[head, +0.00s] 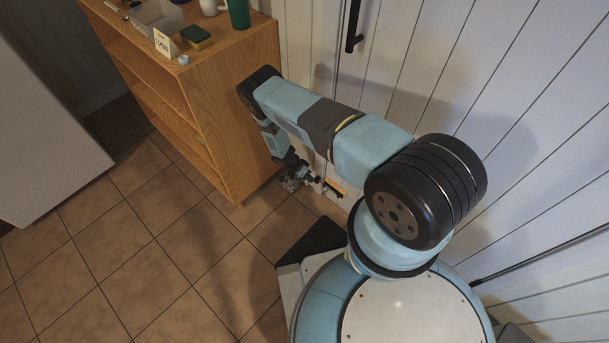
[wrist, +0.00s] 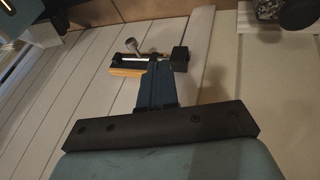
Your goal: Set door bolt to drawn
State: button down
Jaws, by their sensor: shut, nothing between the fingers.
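The door bolt (wrist: 126,71) is mounted low on the white plank door. In the wrist view it shows a yellow-orange base, a pale metal rod, a round grey knob (wrist: 132,45) and dark blocks. My gripper (wrist: 156,64) is shut and empty, its blue fingers reaching up to the bolt, to the right of the knob. I cannot tell whether the fingers touch the bolt. They hide part of the rod, so its position in the dark block (wrist: 180,58) on the right is unclear. In the head view the bolt's orange part (head: 335,187) shows near the floor, beside my gripper (head: 318,181).
A wooden shelf unit (head: 240,130) stands close to my arm on the left, with a box, a green cup and small items on top. A black door handle (head: 354,30) is higher up. The tiled floor (head: 150,235) at the left is clear.

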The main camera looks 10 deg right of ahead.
aim_at(325, 192)
jog(key=s+d+f, duration=0.3)
jog(key=d+f, duration=0.1)
jog(key=shift+s+f, duration=0.15)
jog(key=shift+s, duration=0.2)
jog(key=shift+s+d, duration=0.55)
jog(key=shift+s, duration=0.3)
jog(key=shift+s+d, duration=0.5)
jog(key=shift+s, duration=0.3)
jog(key=v, duration=1.3)
jog(key=shift+a+r, duration=0.2)
jog(key=shift+r, duration=0.15)
jog(key=shift+w, duration=0.1)
